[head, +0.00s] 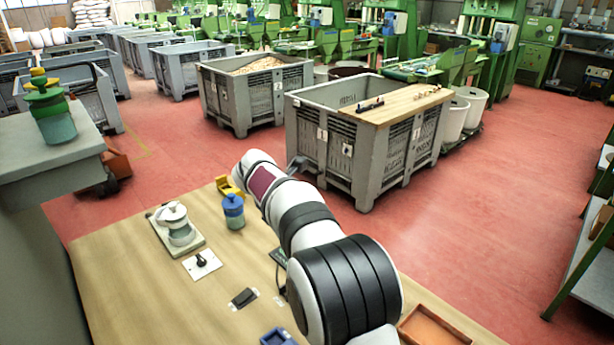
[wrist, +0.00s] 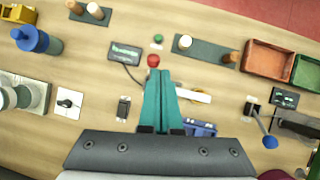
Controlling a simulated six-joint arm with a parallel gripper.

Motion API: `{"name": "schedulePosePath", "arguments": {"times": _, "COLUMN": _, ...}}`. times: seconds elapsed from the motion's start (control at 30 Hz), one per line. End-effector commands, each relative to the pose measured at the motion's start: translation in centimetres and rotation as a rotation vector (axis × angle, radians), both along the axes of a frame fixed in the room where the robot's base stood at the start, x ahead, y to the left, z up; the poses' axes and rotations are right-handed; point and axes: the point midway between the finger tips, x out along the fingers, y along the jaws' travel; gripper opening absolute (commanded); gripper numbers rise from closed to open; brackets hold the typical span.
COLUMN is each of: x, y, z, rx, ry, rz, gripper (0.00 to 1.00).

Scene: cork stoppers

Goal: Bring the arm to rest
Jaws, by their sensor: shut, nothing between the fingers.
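My gripper (wrist: 160,74) shows in the wrist view with its two teal fingers together and nothing between them. The fingers appear over the middle of the wooden table (wrist: 95,75), beside a display unit (wrist: 125,53) and just below a red knob (wrist: 153,61) in the picture. I cannot tell how high above the table they are. In the head view my arm reaches out across the table, and its links hide the fingers. A dark board (wrist: 205,53) in the wrist view carries a pale cork-like piece (wrist: 184,42) and a brown one.
On the table (head: 125,260) stand a blue jar (head: 233,212), a white pot (head: 178,225) on a board, a switch plate (head: 202,264) and a small black box (head: 244,298). An orange tray (head: 432,327) lies at right. A large grey crate (head: 365,150) stands beyond the table.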

Motion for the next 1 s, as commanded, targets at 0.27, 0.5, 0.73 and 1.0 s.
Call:
{"name": "schedulePosePath", "arguments": {"times": 0.27, "x": -18.2, "y": -10.7, "z": 4.1, "rx": 0.53, "ry": -0.027, "rz": -1.315, "gripper": 0.0}}
{"name": "schedulePosePath", "arguments": {"times": 0.5, "x": -36.9, "y": -12.1, "z": 0.8, "rx": 0.719, "ry": -0.071, "rz": -2.637, "gripper": 0.0}}
{"name": "schedulePosePath", "arguments": {"times": 0.73, "x": -40.8, "y": -11.3, "z": -0.8, "rx": 0.688, "ry": -0.088, "rz": -2.963, "gripper": 0.0}}
{"name": "schedulePosePath", "arguments": {"times": 1.0, "x": -40.6, "y": -11.3, "z": -0.7, "rx": 0.687, "ry": -0.09, "rz": -2.956, "gripper": 0.0}}
